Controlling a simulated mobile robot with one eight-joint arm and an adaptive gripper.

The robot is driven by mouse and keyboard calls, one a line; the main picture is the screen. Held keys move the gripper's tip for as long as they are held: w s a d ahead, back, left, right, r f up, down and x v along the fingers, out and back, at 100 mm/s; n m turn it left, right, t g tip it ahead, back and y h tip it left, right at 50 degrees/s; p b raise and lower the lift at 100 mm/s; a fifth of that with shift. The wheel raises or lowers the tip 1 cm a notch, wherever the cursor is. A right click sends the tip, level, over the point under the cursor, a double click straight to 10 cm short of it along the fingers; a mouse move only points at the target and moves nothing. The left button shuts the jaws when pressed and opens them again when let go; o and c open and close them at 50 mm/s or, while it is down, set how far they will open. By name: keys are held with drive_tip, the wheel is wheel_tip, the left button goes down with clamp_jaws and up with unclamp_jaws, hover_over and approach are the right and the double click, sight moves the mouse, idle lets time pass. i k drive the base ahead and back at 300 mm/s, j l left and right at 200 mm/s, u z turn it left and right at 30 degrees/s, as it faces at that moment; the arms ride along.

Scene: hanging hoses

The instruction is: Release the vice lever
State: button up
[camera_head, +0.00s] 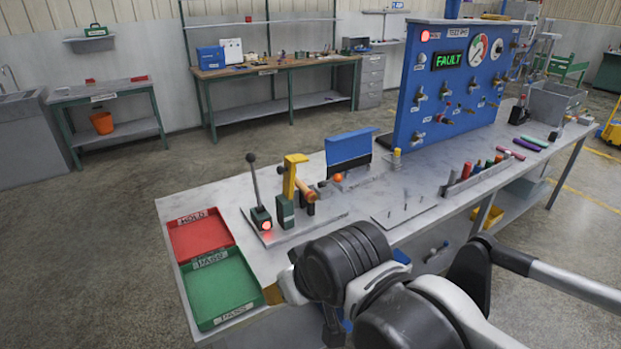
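A thin upright lever (256,185) with a black knob rises from a small dark base with a lit red lamp, on a grey plate on the bench. Right beside it stands a yellow and dark green clamp-like fixture (291,190), with an orange-brown cylindrical piece (304,188) at its right side. I cannot tell for certain which of these is the vice lever. My arm fills the lower right foreground, in front of and below the fixture. My gripper is mostly hidden by my arm links, so its fingers cannot be made out. Nothing of mine visibly touches the lever.
Red (201,236) and green (222,288) trays lie at the bench's left end. A blue panel (455,80) showing "FAULT" stands at the back right. A blue upright plate (349,150), a flat pegged plate (404,208) and a rack of coloured handles (470,178) share the bench.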

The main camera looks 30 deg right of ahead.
sight(338, 177)
drive_tip(key=i+l+z, duration=0.1)
drive_tip(key=i+z, duration=0.55)
drive_tip(key=i, duration=0.25)
